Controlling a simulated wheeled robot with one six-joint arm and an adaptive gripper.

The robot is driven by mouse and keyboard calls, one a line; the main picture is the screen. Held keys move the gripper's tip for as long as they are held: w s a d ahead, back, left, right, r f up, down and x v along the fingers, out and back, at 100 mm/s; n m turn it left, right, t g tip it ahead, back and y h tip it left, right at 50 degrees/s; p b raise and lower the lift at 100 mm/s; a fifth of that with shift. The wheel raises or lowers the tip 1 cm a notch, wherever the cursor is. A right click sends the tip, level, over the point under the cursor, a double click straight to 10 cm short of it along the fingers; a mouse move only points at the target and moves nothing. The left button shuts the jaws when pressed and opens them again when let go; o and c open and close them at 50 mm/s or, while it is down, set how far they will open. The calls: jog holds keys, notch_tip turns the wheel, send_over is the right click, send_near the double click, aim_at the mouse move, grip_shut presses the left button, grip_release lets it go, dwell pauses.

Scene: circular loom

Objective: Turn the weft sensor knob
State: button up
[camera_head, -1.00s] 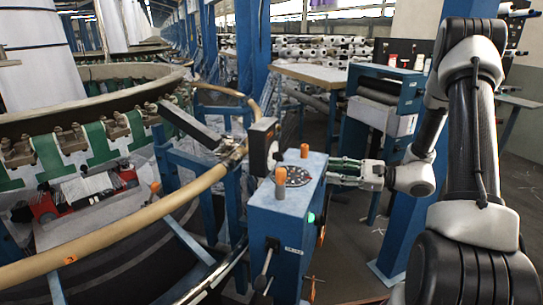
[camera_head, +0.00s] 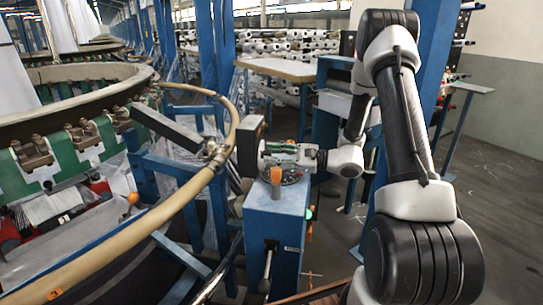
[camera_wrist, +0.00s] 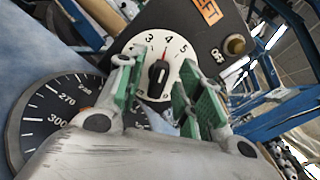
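The weft sensor knob (camera_wrist: 158,76) is a black pointer knob on a round white numbered dial with a red line. In the head view this dark panel (camera_head: 250,140) rises at the back of a blue cabinet, and the knob face is hidden. My gripper (camera_wrist: 157,78) is open, with green-padded fingers either side of the knob; contact cannot be told. In the head view my gripper (camera_head: 264,154) reaches in from the right above the cabinet top.
The blue cabinet (camera_head: 270,235) carries an upright orange knob (camera_head: 276,176) close below my gripper. A large dark numbered dial (camera_wrist: 50,105) lies at left in the wrist view. The curved loom rail (camera_head: 190,188) runs left of the cabinet. A blue post (camera_head: 437,60) stands behind my arm.

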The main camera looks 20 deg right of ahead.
jog(key=shift+w+a, duration=0.15)
jog(key=shift+a, duration=0.15)
grip_shut()
jog(key=shift+f+n, duration=0.15)
jog(key=shift+n, duration=2.65)
